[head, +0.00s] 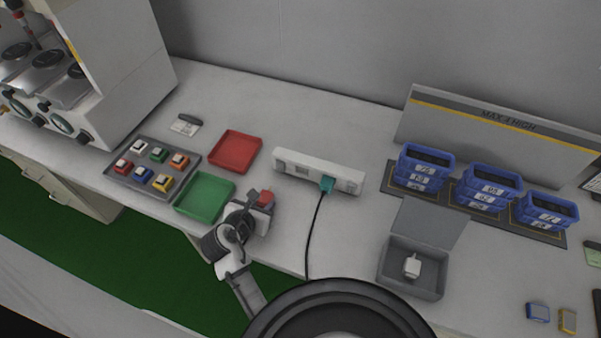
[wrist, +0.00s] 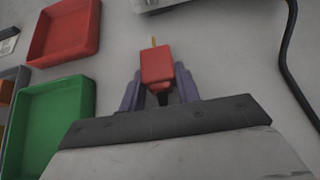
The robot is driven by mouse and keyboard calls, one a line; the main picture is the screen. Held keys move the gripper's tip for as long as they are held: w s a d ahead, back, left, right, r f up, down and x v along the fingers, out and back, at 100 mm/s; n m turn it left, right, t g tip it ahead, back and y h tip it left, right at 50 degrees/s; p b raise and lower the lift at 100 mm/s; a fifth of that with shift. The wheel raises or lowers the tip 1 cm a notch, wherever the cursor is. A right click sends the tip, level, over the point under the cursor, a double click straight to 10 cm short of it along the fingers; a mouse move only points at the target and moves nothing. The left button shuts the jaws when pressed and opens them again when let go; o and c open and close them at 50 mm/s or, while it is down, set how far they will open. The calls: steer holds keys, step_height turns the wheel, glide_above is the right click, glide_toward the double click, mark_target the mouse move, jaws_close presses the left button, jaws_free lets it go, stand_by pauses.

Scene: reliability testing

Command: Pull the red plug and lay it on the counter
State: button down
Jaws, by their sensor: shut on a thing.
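The red plug (wrist: 157,67) is held between the two fingers of my gripper (wrist: 159,88) in the wrist view, with its metal prong pointing up the picture. In the head view the plug (head: 265,198) shows as a small red piece at the end of my gripper (head: 262,203), over the counter (head: 330,230) in front of the white power strip (head: 290,161). The plug is apart from the strip. I cannot tell whether it touches the counter. A teal plug (head: 326,184) with a black cord sits in the strip.
A green tray (head: 179,208) and a red tray (head: 215,164) lie left of my gripper. A grey open box (head: 386,278) stands to the right, blue bins (head: 424,160) behind it. The black cord (head: 314,235) runs over the counter's front edge. Counter between cord and gripper is clear.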

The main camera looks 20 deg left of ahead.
steer(key=shift+f, duration=0.15)
steer(key=c, duration=0.9)
jaws_free()
steer(key=shift+s, duration=0.1)
steer(key=b+v, duration=0.1)
steer(key=v, duration=1.2)
steer(key=shift+s+r+b, duration=0.2)
steer(key=shift+r+b, duration=0.1)
steer(key=shift+b, duration=0.05)
